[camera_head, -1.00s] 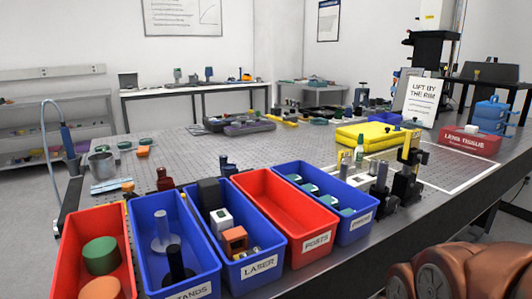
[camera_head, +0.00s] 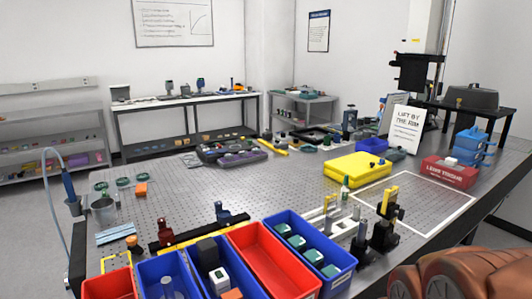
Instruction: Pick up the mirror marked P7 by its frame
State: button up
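I cannot make out any P7 marking, so I cannot tell which part is that mirror. Two upright optical mounts stand on the perforated table at the right: a black post mount with a yellow top (camera_head: 386,218) and a smaller one with a pale upright piece (camera_head: 330,208). A blue bin (camera_head: 345,275) in front of them holds several teal-topped pieces (camera_head: 297,242). A white sign (camera_head: 407,128) behind reads "LIFT BY THE RIM". My gripper is not in view; copper-coloured rounded parts at the lower right appear to be my arm.
A red bin (camera_head: 265,262) and other bins line the front edge. A yellow case (camera_head: 357,168), a red lens tissue box (camera_head: 449,172) and blue stacked containers (camera_head: 470,146) stand farther back. The middle of the perforated table (camera_head: 235,187) is fairly clear.

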aim_at(391, 195)
jog(key=u, duration=0.5)
jog(key=k, duration=1.1)
jog(key=z, duration=0.6)
jog(key=i, duration=1.35)
jog(key=u, duration=0.3)
